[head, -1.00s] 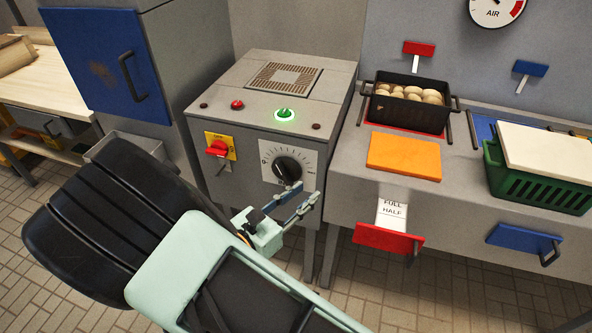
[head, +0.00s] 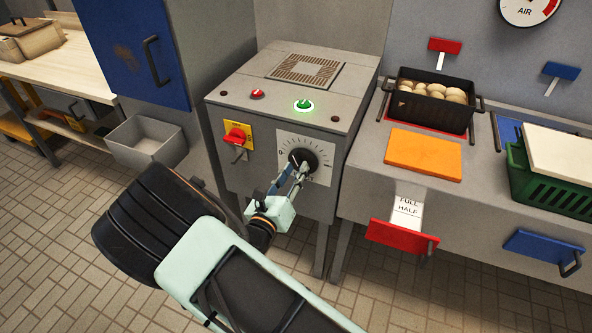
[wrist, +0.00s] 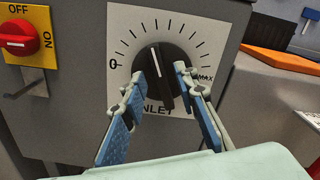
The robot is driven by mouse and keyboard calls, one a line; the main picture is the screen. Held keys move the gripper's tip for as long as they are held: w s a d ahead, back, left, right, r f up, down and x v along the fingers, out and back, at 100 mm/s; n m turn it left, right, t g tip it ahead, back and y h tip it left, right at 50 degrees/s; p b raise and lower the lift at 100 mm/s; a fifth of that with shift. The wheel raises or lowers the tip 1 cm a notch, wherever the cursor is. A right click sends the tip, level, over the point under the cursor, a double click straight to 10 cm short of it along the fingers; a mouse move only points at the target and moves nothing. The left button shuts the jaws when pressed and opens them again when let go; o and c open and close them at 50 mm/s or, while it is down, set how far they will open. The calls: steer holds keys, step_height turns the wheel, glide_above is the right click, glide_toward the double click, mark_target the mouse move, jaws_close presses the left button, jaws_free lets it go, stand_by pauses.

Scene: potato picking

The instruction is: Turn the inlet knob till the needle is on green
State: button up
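The inlet knob (head: 303,154) is black, on a white dial plate (head: 322,172) on the front of a grey machine. In the wrist view, the knob (wrist: 157,58) has a white line pointing up and slightly left, between 0 at left and MAX at right. My gripper (wrist: 160,76) is open, its two fingers on either side of the knob's grip bar; contact cannot be told. My gripper (head: 301,168) also shows in front of the knob in the head view. A round AIR gauge (head: 530,10) is cut off at the top; its visible part has red, no green.
Left of the dial is a red switch (head: 237,134) on a yellow plate. A lit green button (head: 303,105) and a red button (head: 257,94) are on top. To the right are a black pot (head: 435,117), an orange board (head: 424,155) and a red handle (head: 403,237).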

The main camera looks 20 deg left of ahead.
steer(key=shift+w+d, duration=0.1)
steer(key=shift+w, duration=0.45)
jaws_close()
steer(key=m+b, duration=0.1)
steer(key=m, duration=0.3)
steer(key=shift+d+m, duration=0.15)
steer(key=shift+m, duration=0.25)
jaws_free()
